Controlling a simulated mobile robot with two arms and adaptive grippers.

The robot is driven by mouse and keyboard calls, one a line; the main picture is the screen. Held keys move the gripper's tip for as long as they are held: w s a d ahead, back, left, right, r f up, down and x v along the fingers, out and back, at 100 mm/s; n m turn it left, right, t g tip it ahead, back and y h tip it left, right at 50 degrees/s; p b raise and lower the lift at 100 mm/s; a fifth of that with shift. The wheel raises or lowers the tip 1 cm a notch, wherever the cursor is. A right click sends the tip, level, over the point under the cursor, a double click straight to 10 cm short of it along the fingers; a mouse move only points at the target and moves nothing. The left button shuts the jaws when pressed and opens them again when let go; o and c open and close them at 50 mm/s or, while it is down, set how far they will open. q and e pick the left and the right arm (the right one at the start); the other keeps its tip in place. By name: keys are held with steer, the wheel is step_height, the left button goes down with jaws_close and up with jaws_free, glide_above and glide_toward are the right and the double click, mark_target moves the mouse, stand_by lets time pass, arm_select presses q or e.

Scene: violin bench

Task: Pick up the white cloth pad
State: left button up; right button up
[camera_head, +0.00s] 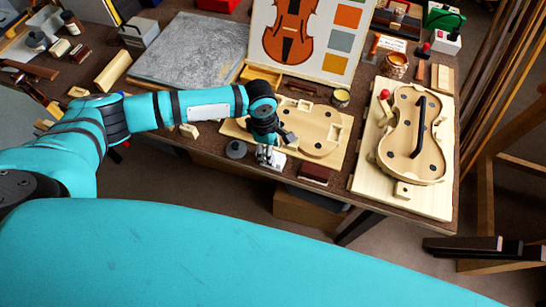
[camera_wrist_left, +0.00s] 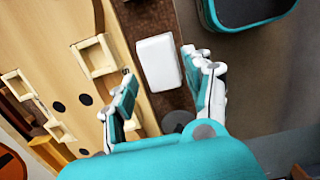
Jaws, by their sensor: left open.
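The white cloth pad (camera_wrist_left: 158,62) lies flat near the front edge of the bench, beside a wooden board. In the head view the pad (camera_head: 278,161) is partly hidden by my left gripper (camera_head: 268,155). In the left wrist view my left gripper (camera_wrist_left: 160,72) is open, with one finger on each side of the pad's near end. Nothing is held between the fingers. I cannot tell how far above the pad the fingertips are. My right gripper is not in view.
The wooden violin mould board (camera_head: 338,155) lies just behind the pad. A dark round disc (camera_head: 236,149) is close on the left, a dark red block (camera_head: 314,173) on the right. A violin body on a pale board (camera_head: 364,170) lies further right. The bench edge is close in front.

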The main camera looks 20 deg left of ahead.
arm_select(q)
steer(key=shift+d+f, duration=0.2)
steer(key=shift+f, duration=1.15)
steer(key=c, duration=0.8)
steer(key=shift+r, duration=0.1)
steer(key=shift+r, duration=0.35)
steer(key=r, duration=0.2)
steer(key=shift+s+d+r+b, duration=0.1)
steer(key=shift+s+r+b, duration=0.1)
steer(key=shift+r+b, duration=0.2)
steer(key=s+d, duration=0.2)
steer(key=s, duration=0.5)
steer(key=s+d+r+b, duration=0.1)
steer(key=s+d, duration=0.2)
steer(key=s, duration=0.4)
steer(key=shift+s+d+r, duration=0.25)
steer(key=shift+s, duration=0.05)
